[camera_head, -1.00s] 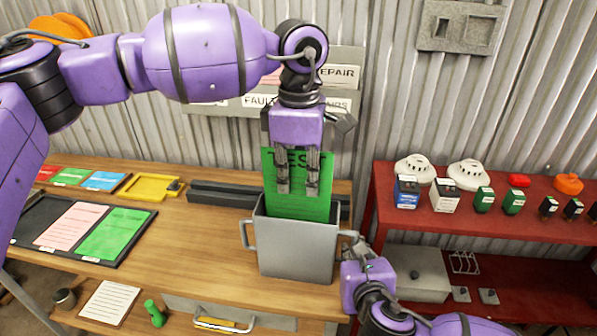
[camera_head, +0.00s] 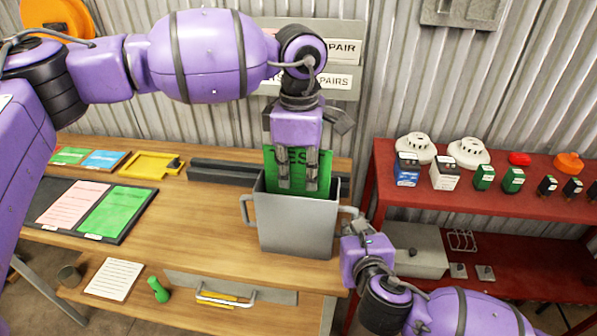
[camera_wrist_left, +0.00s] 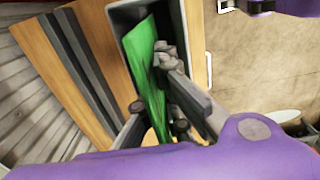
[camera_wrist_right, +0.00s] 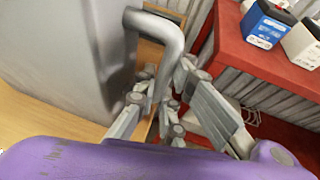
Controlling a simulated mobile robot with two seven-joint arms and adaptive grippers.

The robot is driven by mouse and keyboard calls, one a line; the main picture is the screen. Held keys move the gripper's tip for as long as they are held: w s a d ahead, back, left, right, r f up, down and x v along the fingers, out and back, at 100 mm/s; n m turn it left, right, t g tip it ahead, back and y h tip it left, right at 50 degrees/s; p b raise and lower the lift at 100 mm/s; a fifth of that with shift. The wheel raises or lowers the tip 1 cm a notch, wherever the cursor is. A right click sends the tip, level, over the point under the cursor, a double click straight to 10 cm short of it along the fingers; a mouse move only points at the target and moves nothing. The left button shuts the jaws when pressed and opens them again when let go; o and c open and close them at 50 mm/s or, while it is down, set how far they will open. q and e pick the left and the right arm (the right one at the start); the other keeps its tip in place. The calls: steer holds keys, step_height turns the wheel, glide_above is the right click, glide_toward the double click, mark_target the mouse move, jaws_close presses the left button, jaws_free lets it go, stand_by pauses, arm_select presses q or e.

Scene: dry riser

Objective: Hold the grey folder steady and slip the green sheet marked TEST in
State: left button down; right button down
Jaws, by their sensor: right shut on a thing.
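The grey folder (camera_head: 297,228) is an open-topped holder with a loop handle on each side, standing upright on the wooden bench. The green sheet marked TEST (camera_head: 298,184) stands upright with its lower part inside the folder's mouth. My left gripper (camera_head: 298,182) is shut on the sheet near the mouth, with two fingers in front of it; the left wrist view shows the sheet (camera_wrist_left: 147,75) between the fingers. My right gripper (camera_wrist_right: 160,115) is shut on the folder's right handle (camera_wrist_right: 160,40). The sheet's bottom edge is hidden inside the folder.
A dark tray (camera_head: 131,227) with pink and green sheets lies left on the bench. A yellow frame (camera_head: 150,165) and a dark bar (camera_head: 220,172) lie behind. A red shelf (camera_head: 440,208) with detectors and small boxes stands at right. Bare bench lies left of the folder.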

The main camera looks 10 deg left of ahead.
arm_select(q)
steer(key=c, duration=1.9)
jaws_free()
steer(key=shift+o, duration=0.2)
step_height(320, 180, up, 12)
arm_select(e)
steer(key=c, duration=1.8)
jaws_free()
steer(key=shift+o, duration=0.2)
